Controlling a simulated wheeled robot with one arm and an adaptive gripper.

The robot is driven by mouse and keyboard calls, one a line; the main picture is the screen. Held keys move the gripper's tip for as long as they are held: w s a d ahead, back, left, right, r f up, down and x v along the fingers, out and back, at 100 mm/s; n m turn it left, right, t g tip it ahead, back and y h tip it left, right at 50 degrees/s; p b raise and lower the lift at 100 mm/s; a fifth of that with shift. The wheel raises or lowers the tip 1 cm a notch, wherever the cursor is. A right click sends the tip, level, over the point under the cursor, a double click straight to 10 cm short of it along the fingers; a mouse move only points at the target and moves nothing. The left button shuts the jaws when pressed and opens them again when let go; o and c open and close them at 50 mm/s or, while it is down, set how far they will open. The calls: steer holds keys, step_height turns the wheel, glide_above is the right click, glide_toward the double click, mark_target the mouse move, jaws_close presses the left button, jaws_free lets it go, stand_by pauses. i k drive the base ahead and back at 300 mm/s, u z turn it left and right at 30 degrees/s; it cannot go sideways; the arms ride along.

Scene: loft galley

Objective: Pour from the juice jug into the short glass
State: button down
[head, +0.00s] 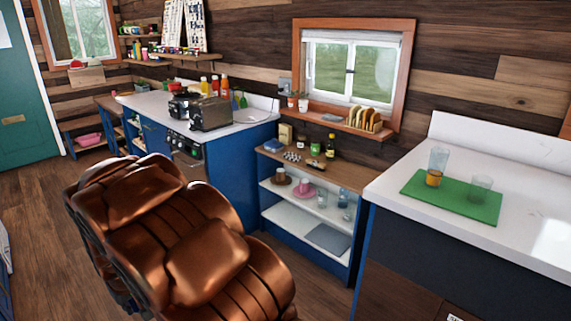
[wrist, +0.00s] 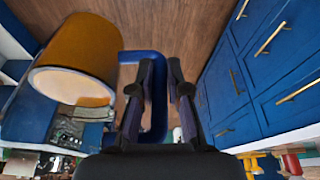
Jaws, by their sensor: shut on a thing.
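In the wrist view my gripper (wrist: 160,75) is shut on the blue handle (wrist: 130,57) of the juice jug (wrist: 80,50). The jug is a yellow-brown cylinder to the left of my fingers, with a pale round end facing the camera; I cannot see its contents. Neither jug nor gripper shows in the head view. There, the short glass (head: 480,189) stands upright on a green mat (head: 415,187) on the white counter at right. It looks empty. A taller glass (head: 437,165) stands left of it, with orange liquid in its lower part.
A large brown padded shape (head: 205,265), like a leather chair, fills the lower left of the head view. A low shelf unit (head: 265,207) with cups and glasses stands left of the white counter (head: 405,165). Blue drawers (wrist: 270,70) are right of my gripper in the wrist view.

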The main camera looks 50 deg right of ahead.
mark_target(481, 184)
steer(key=z, duration=2.2)
